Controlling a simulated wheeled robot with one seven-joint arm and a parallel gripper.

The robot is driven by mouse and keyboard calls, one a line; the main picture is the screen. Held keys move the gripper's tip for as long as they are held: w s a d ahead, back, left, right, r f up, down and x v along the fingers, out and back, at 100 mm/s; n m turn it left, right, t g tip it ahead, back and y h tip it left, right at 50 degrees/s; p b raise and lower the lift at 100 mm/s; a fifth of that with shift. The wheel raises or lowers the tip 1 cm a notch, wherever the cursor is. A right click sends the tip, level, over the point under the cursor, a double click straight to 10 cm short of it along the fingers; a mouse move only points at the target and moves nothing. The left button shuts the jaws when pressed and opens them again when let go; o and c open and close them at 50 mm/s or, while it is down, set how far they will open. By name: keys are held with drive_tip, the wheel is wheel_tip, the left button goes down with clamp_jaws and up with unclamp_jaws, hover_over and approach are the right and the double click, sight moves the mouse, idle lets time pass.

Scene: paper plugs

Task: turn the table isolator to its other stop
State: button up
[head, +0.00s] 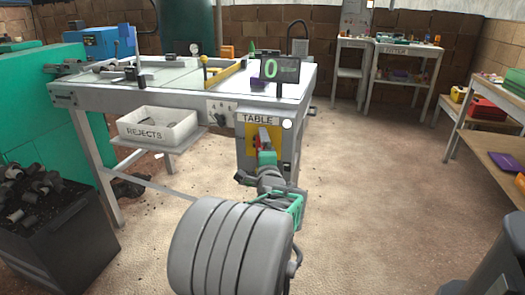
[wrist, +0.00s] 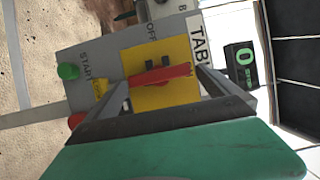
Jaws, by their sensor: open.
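The table isolator is a red handle (wrist: 160,76) on a yellow plate (wrist: 150,98), on the front of a grey box under the table; in the head view, part of the yellow plate (head: 250,141) shows. The handle points along the box's upright direction, and an OFF label lies to one side of the plate. My gripper (wrist: 163,84) is open, its fingertips near the two ends of the handle. I cannot tell whether they touch it. In the head view my gripper (head: 264,150) is in front of the box, partly hiding the handle.
A TABLE sign (head: 258,119) sits above the plate. A green START button (wrist: 68,71) and part of a red button (wrist: 76,119) are beside it. A REJECTS tray (head: 158,127) stands left of the box.

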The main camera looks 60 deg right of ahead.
drive_tip(key=p+v, duration=0.1)
drive_tip(key=v, duration=0.6)
drive_tip(key=shift+a, duration=0.35)
drive_tip(key=shift+s, duration=0.15)
drive_tip(key=w+a+r+n+t+y+p, duration=0.1)
drive_tip(key=w+a+r+n+y+p, duration=0.3)
drive_tip(key=w+a+n+y+p, duration=0.55)
drive_tip(key=w+a+r+n+y+p, duration=0.25)
drive_tip(key=w+a+n+p, duration=0.35)
drive_tip(key=w+a, duration=0.7)
drive_tip(key=s+a+r+n+g+y+p, duration=0.1)
drive_tip(key=a+r+n+p, duration=0.2)
drive_tip(key=a, duration=0.4)
drive_tip(key=s+a+r+n+g+y+p, duration=0.15)
drive_tip(key=a+n+p, duration=0.25)
drive_tip(key=a, duration=0.4)
drive_tip(key=s+a+r+n+g+p, duration=0.5)
drive_tip(key=s+a+n+p, duration=0.1)
drive_tip(key=a, duration=0.6)
drive_tip(key=s+n, duration=0.1)
drive_tip(key=s, duration=0.1)
drive_tip(key=shift+s+y+p, duration=0.3)
drive_tip(key=shift+y+p, duration=0.05)
drive_tip(key=shift+p, duration=0.05)
